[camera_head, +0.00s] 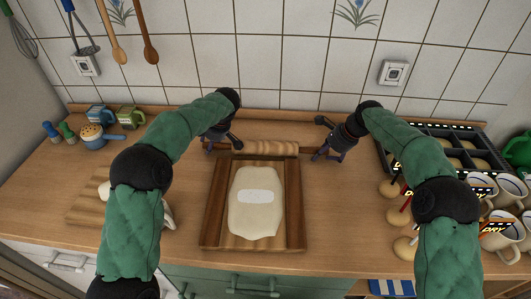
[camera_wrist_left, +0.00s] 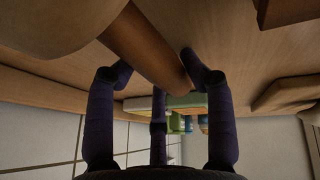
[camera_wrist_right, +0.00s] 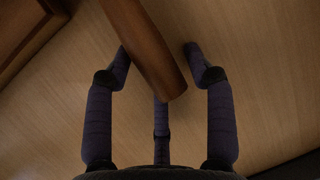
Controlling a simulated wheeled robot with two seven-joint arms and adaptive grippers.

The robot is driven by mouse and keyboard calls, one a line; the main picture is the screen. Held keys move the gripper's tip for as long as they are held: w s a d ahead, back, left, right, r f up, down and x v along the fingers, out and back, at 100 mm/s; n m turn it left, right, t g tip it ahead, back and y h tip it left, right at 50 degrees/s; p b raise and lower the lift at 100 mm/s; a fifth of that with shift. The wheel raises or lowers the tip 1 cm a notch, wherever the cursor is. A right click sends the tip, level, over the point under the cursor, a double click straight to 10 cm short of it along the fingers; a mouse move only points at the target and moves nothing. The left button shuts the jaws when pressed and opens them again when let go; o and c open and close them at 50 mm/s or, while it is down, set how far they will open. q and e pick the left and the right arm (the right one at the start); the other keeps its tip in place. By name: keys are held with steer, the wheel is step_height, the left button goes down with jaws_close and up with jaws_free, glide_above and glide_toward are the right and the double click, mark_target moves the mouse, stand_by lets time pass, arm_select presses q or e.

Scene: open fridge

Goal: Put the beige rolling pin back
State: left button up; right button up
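The beige rolling pin (camera_head: 272,147) lies crosswise just behind the wooden tray, with a brown handle at each end. My left gripper (camera_head: 214,146) is at its left handle. In the left wrist view that handle (camera_wrist_left: 148,52) runs between the spread fingers (camera_wrist_left: 156,66), with the pale body at upper left. My right gripper (camera_head: 323,153) is at the right handle. In the right wrist view the handle (camera_wrist_right: 148,48) lies between spread fingers (camera_wrist_right: 157,54). Both grippers look open, with gaps beside the handles. Whether any finger touches a handle is hard to tell.
The wooden tray (camera_head: 210,205) holds flat dough (camera_head: 256,205) with a pale oval patch. A cutting board (camera_head: 90,207) is partly behind my left arm. Mugs (camera_head: 480,190), a dark compartment tray (camera_head: 430,140) and round brown items (camera_head: 390,190) crowd the right. The tiled wall closes the back.

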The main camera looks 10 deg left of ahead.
arm_select(q)
steer(key=shift+s+d+f, duration=0.1)
steer(key=shift+d+f, duration=0.1)
steer(key=shift+f, duration=0.95)
arm_select(e)
steer(key=shift+s+a+f, duration=0.1)
steer(key=shift+a+f, duration=0.3)
steer(key=shift+f, duration=0.15)
arm_select(q)
steer(key=shift+d+r, duration=0.1)
steer(key=shift+r, duration=0.1)
arm_select(e)
steer(key=shift+r, duration=0.3)
arm_select(q)
steer(key=shift+r, duration=0.25)
arm_select(e)
steer(key=shift+w, duration=0.2)
arm_select(q)
steer(key=v, duration=0.7)
steer(key=shift+r, duration=0.35)
arm_select(e)
steer(key=shift+d, duration=0.1)
arm_select(q)
steer(key=shift+r, duration=0.1)
arm_select(e)
steer(key=shift+d+r, duration=0.15)
steer(key=shift+r, duration=0.3)
steer(key=v, duration=0.7)
steer(key=shift+r, duration=0.15)
